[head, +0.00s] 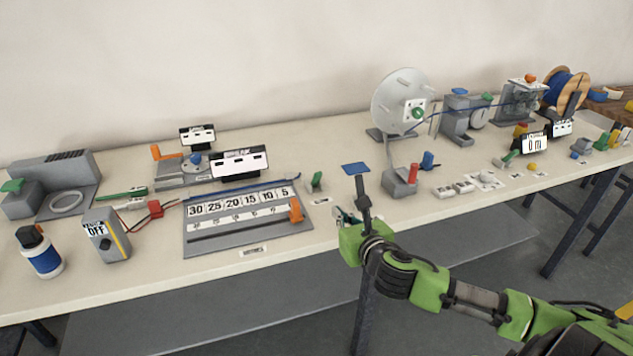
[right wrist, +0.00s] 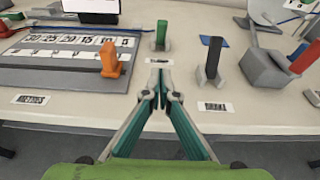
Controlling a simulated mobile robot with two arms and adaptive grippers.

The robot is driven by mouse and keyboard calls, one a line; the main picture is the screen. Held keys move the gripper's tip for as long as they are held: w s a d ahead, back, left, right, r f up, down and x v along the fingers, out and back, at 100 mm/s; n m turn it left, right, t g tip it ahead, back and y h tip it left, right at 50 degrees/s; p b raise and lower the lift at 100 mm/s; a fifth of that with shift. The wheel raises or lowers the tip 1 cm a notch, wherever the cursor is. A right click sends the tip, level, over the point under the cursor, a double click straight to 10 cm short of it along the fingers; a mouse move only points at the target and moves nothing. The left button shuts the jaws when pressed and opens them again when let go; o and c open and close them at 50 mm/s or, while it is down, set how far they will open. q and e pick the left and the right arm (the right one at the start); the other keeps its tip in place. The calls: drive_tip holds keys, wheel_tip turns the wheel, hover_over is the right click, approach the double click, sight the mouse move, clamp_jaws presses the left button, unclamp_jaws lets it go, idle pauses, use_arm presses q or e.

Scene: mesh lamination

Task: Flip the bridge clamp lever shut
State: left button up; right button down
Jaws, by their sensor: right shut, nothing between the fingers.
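No part carries a readable bridge clamp label, so I cannot tell for sure which lever it is. A small green upright lever on a grey base (head: 317,181) stands right of the numbered board; it is also straight ahead in the right wrist view (right wrist: 161,33). A dark upright lever (head: 362,191) with a blue plate (head: 355,168) behind it stands farther right; it also shows in the wrist view (right wrist: 212,62). My right gripper (head: 345,213) is shut and empty at the table's front edge, apart from both levers. Its closed fingertips (right wrist: 162,90) point at the green lever.
The numbered board (head: 205,240) with an orange clamp (head: 295,210) lies left of the gripper. A grey block with red and blue pegs (head: 398,182) and a large grey disc (head: 402,100) stand to the right. The table (head: 330,225) is bare between board and gripper.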

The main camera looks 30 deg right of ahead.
drive_tip(key=shift+s+r, duration=0.2)
drive_tip(key=shift+s, duration=0.05)
drive_tip(key=shift+s+a+r, duration=0.1)
drive_tip(key=shift+s+r, duration=0.05)
drive_tip(key=shift+s, duration=0.1)
drive_tip(key=shift+w+d+f, duration=0.2)
drive_tip(key=shift+w+f, duration=0.1)
drive_tip(key=shift+w, duration=0.35)
approach(318, 180)
drive_tip(key=w+f, duration=0.2)
drive_tip(key=f, duration=0.1)
drive_tip(key=shift+d+f, duration=0.15)
drive_tip(key=shift+f, duration=0.15)
drive_tip(key=shift+w+d+r+p, duration=0.1)
drive_tip(key=shift+w+r+p, duration=0.2)
drive_tip(key=shift+w, duration=0.25)
drive_tip(key=shift+w+d+r+p, duration=0.2)
drive_tip(key=shift+w+r, duration=0.15)
drive_tip(key=shift+w, duration=0.2)
drive_tip(key=shift+w+r, duration=0.3)
drive_tip(key=shift+w, duration=0.25)
use_arm(q)
drive_tip(key=shift+s+a+r, duration=0.1)
drive_tip(key=shift+s+r, duration=0.5)
drive_tip(key=shift+s, duration=0.15)
use_arm(e)
drive_tip(key=shift+w+d, duration=0.1)
drive_tip(key=shift+w, duration=0.05)
